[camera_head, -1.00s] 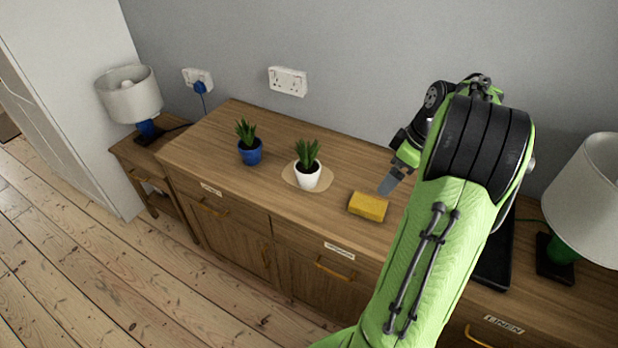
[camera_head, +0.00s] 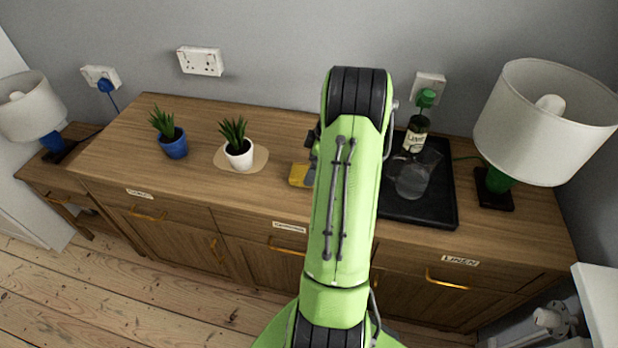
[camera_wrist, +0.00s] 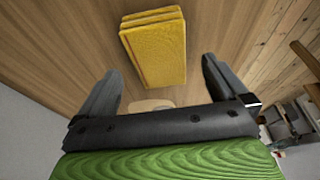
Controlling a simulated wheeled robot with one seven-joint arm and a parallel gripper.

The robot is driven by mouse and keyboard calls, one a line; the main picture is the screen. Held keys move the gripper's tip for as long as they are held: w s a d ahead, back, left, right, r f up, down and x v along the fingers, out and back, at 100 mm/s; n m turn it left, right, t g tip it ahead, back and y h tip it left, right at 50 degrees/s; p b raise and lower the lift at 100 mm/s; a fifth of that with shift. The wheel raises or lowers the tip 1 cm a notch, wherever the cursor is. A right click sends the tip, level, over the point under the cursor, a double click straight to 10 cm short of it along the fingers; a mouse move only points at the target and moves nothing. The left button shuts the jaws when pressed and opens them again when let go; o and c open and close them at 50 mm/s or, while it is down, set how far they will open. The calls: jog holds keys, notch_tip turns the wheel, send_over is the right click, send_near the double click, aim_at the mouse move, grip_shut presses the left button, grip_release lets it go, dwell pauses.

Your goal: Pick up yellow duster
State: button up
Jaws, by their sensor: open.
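The yellow duster (camera_head: 298,174) is a block-shaped thing on the wooden sideboard, right of the white-potted plant. In the head view my green arm hides its right side. In the wrist view the yellow duster (camera_wrist: 157,50) lies on the wood just beyond my fingertips, roughly in line with the gap between them. My gripper (camera_wrist: 162,82) is open and empty, its two dark fingers spread wide. In the head view my gripper is mostly hidden behind my arm, with a small dark part showing beside the duster.
A white-potted plant (camera_head: 239,155) stands on a round mat (camera_head: 261,158), and a blue-potted plant (camera_head: 173,147) is farther left. A black tray (camera_head: 428,213) with a bottle (camera_head: 416,133) and a clear vessel (camera_head: 411,182) lies right of my arm. A green-based lamp (camera_head: 548,115) stands at the right end.

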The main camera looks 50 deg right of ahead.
jog(key=x, duration=0.2)
jog(key=shift+w+f, duration=0.15)
jog(key=shift+f, duration=0.25)
jog(key=shift+r, duration=0.15)
jog(key=shift+c, duration=0.3)
jog(key=c, duration=1.1)
jog(key=shift+o, duration=0.2)
notch_tip(320, 180, up, 10)
jog(key=p, duration=0.2)
jog(key=o, duration=0.4)
jog(key=shift+c, duration=1.6)
